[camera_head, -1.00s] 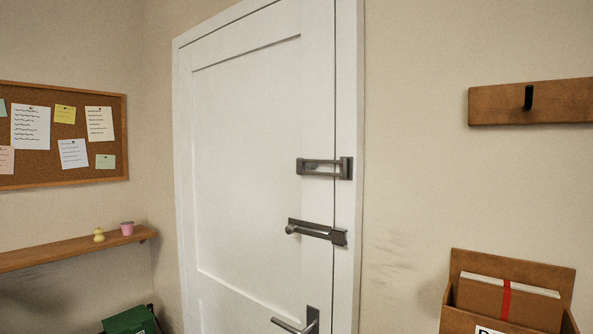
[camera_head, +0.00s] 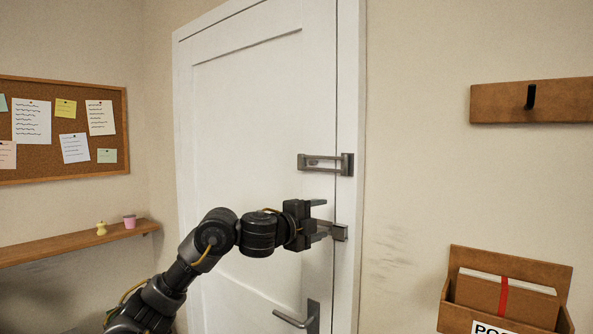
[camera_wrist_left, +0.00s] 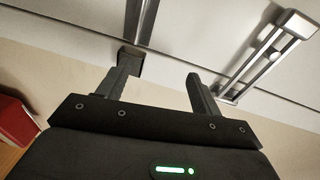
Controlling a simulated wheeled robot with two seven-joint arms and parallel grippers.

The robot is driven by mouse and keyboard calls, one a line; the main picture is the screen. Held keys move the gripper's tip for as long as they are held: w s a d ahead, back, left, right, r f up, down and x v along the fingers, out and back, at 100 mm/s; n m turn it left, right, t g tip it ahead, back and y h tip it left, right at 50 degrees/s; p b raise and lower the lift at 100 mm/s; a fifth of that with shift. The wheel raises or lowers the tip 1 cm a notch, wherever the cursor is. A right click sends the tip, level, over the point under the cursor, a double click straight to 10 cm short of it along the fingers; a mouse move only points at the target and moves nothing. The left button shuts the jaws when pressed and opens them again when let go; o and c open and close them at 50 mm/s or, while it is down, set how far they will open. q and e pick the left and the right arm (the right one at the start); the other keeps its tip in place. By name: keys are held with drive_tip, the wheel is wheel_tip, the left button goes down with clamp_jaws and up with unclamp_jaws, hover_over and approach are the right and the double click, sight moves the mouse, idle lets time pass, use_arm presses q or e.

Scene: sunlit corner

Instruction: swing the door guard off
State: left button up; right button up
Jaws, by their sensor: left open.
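The white door (camera_head: 245,120) looks closed in its frame. A dark metal door guard with a long looped bar (camera_head: 322,163) lies across the door's right edge; it also shows in the wrist view (camera_wrist_left: 262,58). Below it is a second dark bar fitting (camera_head: 340,233), partly hidden behind my gripper. In the wrist view this lower fitting (camera_wrist_left: 130,62) ends in a block near the left finger. My left gripper (camera_head: 321,219) is open and empty, in front of the lower fitting and below the looped guard. Its two fingers are apart in the wrist view (camera_wrist_left: 158,75). I cannot tell whether it touches anything.
A lever handle (camera_head: 303,320) is low on the door. At right are a wooden letter box (camera_head: 510,262) and a hook board (camera_head: 575,101). At left are a cork board (camera_head: 90,160) and a shelf (camera_head: 60,247).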

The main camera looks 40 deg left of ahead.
use_arm(q)
drive_tip(key=y, duration=0.2)
approach(300, 162)
drive_tip(key=shift+t, duration=0.4)
drive_tip(key=w+p, duration=0.1)
drive_tip(key=w, duration=0.1)
drive_tip(key=w+p, duration=0.1)
drive_tip(key=w, duration=0.2)
drive_tip(key=w+p, duration=0.1)
drive_tip(key=w, duration=0.1)
drive_tip(key=shift+w+a+f+p, duration=0.3)
drive_tip(key=shift+w+p, duration=0.05)
drive_tip(key=shift+p, duration=0.05)
drive_tip(key=shift+w, duration=0.35)
drive_tip(key=shift+f, duration=0.1)
drive_tip(key=c, duration=1.4)
drive_tip(key=shift+d, duration=0.1)
